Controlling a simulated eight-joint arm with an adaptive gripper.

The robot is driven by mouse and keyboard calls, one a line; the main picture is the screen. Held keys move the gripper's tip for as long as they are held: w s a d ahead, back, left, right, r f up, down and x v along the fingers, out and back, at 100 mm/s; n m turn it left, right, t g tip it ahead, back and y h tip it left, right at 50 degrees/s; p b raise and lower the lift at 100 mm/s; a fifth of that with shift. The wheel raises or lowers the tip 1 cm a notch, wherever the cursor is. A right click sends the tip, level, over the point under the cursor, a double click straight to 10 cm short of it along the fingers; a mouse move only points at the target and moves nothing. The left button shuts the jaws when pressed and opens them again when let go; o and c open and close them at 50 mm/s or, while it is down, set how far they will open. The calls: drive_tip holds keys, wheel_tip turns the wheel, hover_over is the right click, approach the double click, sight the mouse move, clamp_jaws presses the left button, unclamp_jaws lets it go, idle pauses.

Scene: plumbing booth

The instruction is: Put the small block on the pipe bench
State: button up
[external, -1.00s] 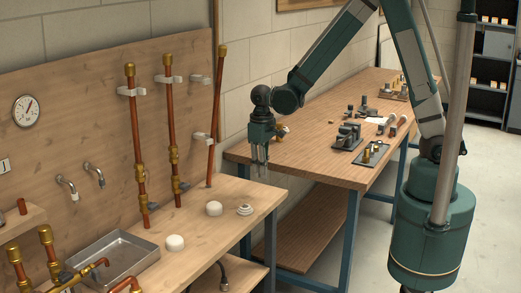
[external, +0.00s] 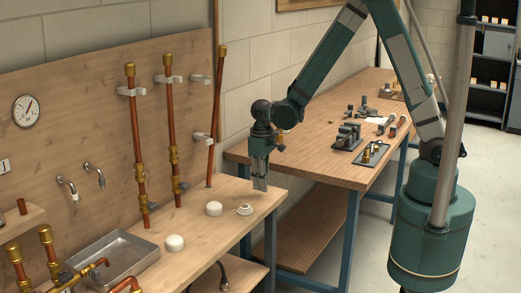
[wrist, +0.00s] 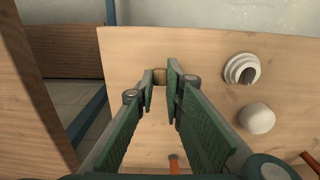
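In the external view my gripper (external: 261,188) points down over the right end of the pale wooden pipe bench (external: 226,238). The block is too small to make out there. Whether it touches the bench top cannot be told.
A white ringed fitting (external: 245,210) and white domed caps (external: 214,208) stand left of my gripper. Copper pipes (external: 215,125) rise behind. A metal tray (external: 112,262) lies further left. The darker workbench (external: 290,160) with tools stands to the right, across a gap.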

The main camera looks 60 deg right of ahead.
drive_tip(key=shift+f, duration=1.3)
drive_tip(key=shift+f+b, duration=0.15)
drive_tip(key=shift+b, duration=0.2)
drive_tip(key=o, duration=0.6)
drive_tip(key=shift+r, duration=0.2)
wheel_tip(320, 180, up, 12)
drive_tip(key=p, duration=0.2)
drive_tip(key=shift+r, duration=0.1)
